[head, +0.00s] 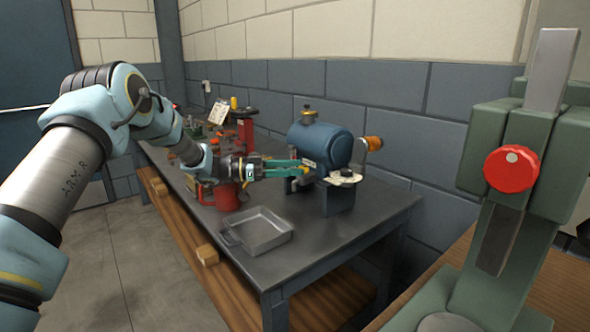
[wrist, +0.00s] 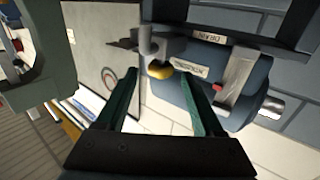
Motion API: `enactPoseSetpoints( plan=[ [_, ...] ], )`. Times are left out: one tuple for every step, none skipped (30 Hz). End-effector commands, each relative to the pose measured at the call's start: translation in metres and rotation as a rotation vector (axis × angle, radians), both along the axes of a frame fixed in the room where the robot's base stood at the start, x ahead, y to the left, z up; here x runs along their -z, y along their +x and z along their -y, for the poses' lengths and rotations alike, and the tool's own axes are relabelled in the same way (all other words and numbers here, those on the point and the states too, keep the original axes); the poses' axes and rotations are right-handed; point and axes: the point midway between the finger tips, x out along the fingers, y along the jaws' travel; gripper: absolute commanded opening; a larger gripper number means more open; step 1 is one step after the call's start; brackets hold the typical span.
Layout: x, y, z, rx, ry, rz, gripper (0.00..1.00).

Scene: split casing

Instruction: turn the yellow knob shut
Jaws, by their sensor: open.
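In the wrist view my gripper (wrist: 158,73) is open, with one green finger on each side of the knob. The knob appears between or just beyond the fingertips; I cannot tell whether they touch it. In the head view the blue tank (head: 325,145) stands on the dark table, and my gripper (head: 304,169) reaches its near left end. A small yellow patch shows at the fingertips there, mostly hidden by them.
A brass fitting (head: 308,114) tops the tank, and an orange part (head: 373,143) sits at its right. A grey tray (head: 258,232) and a red can (head: 227,196) are on the table (head: 330,235). A green machine with a red knob (head: 511,169) stands at right.

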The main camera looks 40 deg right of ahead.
Motion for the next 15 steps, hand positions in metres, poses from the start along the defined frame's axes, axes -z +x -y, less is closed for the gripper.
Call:
enactPoseSetpoints(
  plan=[
    [0.003, 0.006, -0.006, -0.003, 0.001, 0.001, 0.69],
    [0.003, 0.009, -0.010, -0.004, 0.000, 0.001, 0.69],
    [0.003, 0.014, -0.017, -0.004, 0.000, 0.001, 0.69],
    [0.003, 0.018, -0.021, -0.005, 0.000, 0.001, 0.69],
    [0.004, 0.021, -0.026, -0.005, 0.000, 0.003, 0.69],
    [0.003, 0.026, -0.033, -0.004, 0.000, 0.001, 0.69],
    [0.004, 0.030, -0.038, -0.004, 0.001, 0.002, 0.69],
    [0.004, 0.034, -0.043, -0.005, 0.001, 0.002, 0.69],
    [0.004, 0.038, -0.049, -0.003, 0.001, 0.002, 0.69],
    [0.003, 0.041, -0.053, -0.004, 0.001, 0.002, 0.69],
    [0.003, 0.044, -0.057, -0.004, 0.001, 0.002, 0.69],
    [0.003, 0.048, -0.062, -0.004, 0.000, 0.002, 0.69],
    [0.002, 0.051, -0.065, -0.003, 0.000, 0.002, 0.69],
    [0.002, 0.053, -0.068, -0.003, 0.000, 0.002, 0.69],
    [0.002, 0.055, -0.071, -0.003, 0.000, 0.002, 0.69]
  ],
)
